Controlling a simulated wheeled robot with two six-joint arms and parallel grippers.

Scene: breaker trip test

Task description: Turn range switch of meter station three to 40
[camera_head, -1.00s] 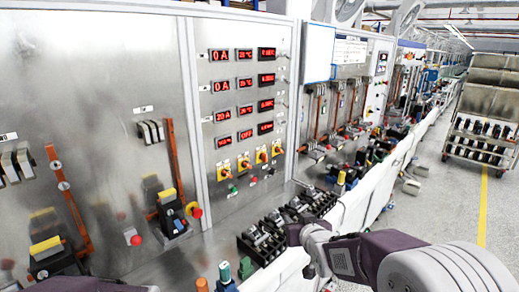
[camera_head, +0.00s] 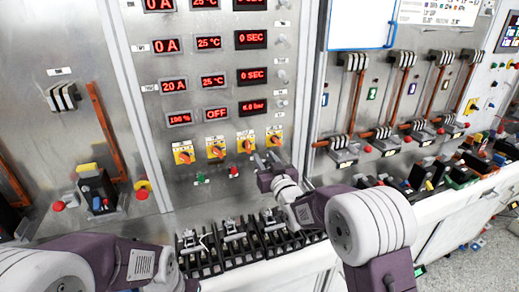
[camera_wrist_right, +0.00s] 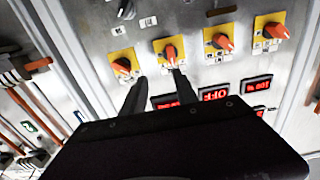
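A row of yellow range switches with orange knobs sits low on the steel panel. From left in the head view they are the first (camera_head: 183,153), second (camera_head: 216,149), third (camera_head: 246,142) and fourth (camera_head: 274,136). Their scale marks are too small to read. My right gripper (camera_head: 266,158) is in front of the panel, just below the right-hand switches. In the upside-down wrist view, its two fingers (camera_wrist_right: 159,80) are apart and empty, near the third switch (camera_wrist_right: 168,50) and the fourth switch (camera_wrist_right: 123,67). My left arm shows at lower left, its gripper out of sight.
Red displays (camera_head: 174,85) fill the panel above the switches. Green and red buttons (camera_head: 234,171) lie below them. A black rack (camera_head: 233,235) stands on the bench under my right arm. Lever switches with copper bars (camera_head: 400,85) are on the panel at right.

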